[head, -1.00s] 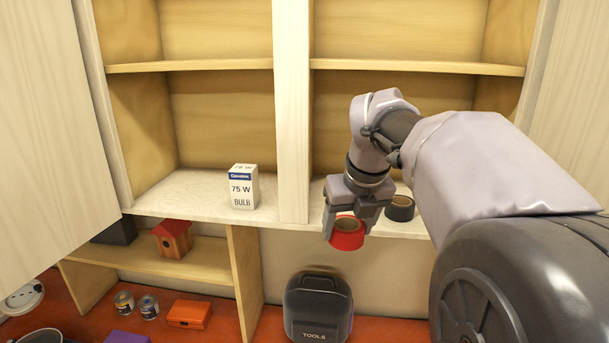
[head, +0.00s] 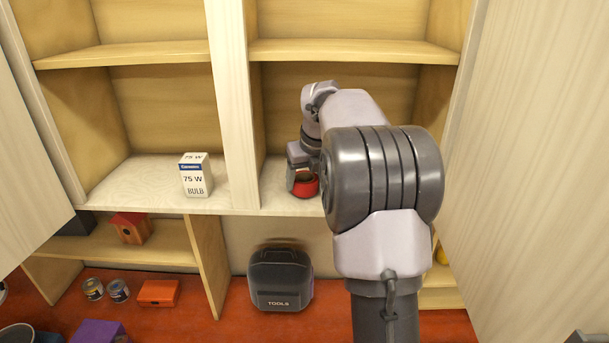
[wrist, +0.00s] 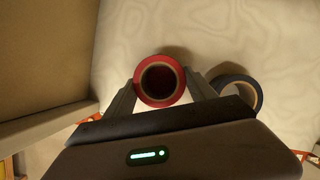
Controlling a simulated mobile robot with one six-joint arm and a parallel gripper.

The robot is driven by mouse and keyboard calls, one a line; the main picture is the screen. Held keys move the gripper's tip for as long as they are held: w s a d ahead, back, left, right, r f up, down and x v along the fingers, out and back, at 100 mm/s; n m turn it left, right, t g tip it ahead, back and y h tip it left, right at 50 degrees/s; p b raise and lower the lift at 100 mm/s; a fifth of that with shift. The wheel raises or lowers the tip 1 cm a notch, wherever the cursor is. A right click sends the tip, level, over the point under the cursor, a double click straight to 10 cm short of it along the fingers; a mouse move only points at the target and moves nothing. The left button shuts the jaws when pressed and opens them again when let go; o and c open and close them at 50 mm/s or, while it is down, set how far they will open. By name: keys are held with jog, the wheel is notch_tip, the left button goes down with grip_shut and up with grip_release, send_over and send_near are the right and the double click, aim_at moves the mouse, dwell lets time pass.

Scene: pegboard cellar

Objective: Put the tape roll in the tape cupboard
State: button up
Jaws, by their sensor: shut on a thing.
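My gripper (head: 302,180) is shut on a red tape roll (head: 307,188) in the lower right compartment of the open cupboard (head: 238,110). In the wrist view the red roll (wrist: 141,84) sits between the two fingers (wrist: 160,92), its ring opening facing the camera. It is over the pale cupboard floor (wrist: 220,35); I cannot tell whether it touches it. A dark tape roll (wrist: 256,87) lies on that floor, right of the red roll and just beside the right finger. In the head view my arm hides the dark roll.
A white bulb box (head: 196,176) stands in the lower left compartment, beyond the upright divider. Open doors (head: 510,160) flank the cupboard. Below are a black tool case (head: 280,278), a red birdhouse (head: 130,228), paint cans (head: 93,289) and an orange box (head: 158,293).

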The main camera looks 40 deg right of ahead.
jog(key=shift+d+f, duration=0.1)
jog(key=shift+f, duration=0.2)
jog(key=shift+f, duration=0.1)
jog(key=o, duration=1.4)
jog(key=shift+o, duration=0.2)
